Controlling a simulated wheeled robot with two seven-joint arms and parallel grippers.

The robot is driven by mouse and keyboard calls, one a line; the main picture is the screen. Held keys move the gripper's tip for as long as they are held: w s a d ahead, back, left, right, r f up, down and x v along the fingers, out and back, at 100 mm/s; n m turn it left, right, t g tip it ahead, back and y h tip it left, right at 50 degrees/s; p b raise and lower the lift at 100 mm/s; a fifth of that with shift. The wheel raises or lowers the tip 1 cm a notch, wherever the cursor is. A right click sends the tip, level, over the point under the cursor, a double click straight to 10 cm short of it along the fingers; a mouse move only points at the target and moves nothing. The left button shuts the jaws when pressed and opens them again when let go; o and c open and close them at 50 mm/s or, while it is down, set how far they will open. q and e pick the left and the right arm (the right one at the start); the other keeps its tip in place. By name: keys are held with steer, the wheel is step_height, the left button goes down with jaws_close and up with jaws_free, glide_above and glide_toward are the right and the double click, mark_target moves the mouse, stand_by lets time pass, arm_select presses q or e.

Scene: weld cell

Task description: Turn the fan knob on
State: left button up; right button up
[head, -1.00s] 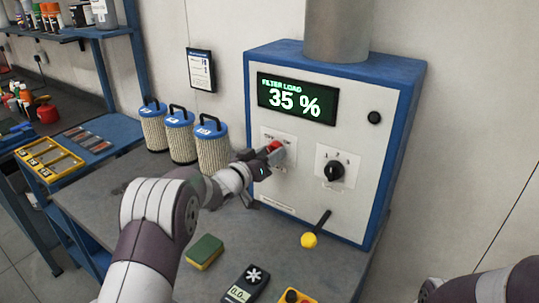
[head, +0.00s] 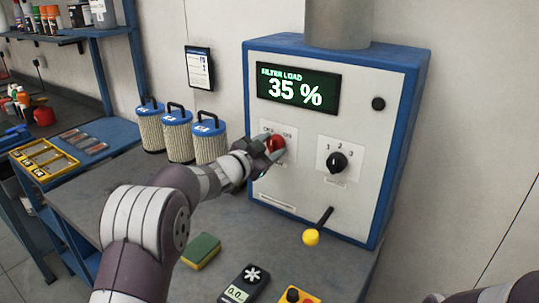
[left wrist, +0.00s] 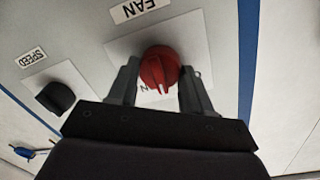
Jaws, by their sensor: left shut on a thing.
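The red fan knob (head: 275,143) sits on a white plate on the front panel of the blue and white filter unit (head: 300,55). My left gripper (head: 262,150) is at the knob and shut on it. In the left wrist view, the fingers of my left gripper (left wrist: 157,85) stand on either side of the fan knob (left wrist: 158,67), and a FAN label (left wrist: 140,10) shows beside its plate. The white pointer mark on the knob faces the gripper's palm in that view. My right gripper is not in view.
A black speed knob (head: 338,162) is right of the fan knob, with a yellow-tipped lever (head: 311,237) below. The display (head: 298,93) reads FILTER LOAD 35 %. Filter cartridges (head: 178,138) stand left. A sponge (head: 201,251) and a meter (head: 244,284) lie on the bench.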

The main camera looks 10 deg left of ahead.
arm_select(q)
steer(key=m+b, duration=0.3)
steer(key=m, duration=0.1)
steer(key=shift+d+f, duration=0.1)
steer(key=shift+f, duration=0.15)
steer(key=shift+r+m+y+b, duration=0.1)
steer(key=shift+m+y+b, duration=0.4)
steer(key=shift+m+b, duration=1.15)
steer(key=shift+m, duration=0.35)
steer(key=o, duration=1)
steer(key=shift+o, duration=0.2)
steer(key=shift+s+r, duration=0.1)
steer(key=shift+s+a, duration=0.2)
steer(key=shift+s, duration=0.2)
steer(key=b+v, duration=0.1)
steer(key=v, duration=1)
steer(key=shift+s, duration=0.35)
steer(key=shift+a, duration=0.1)
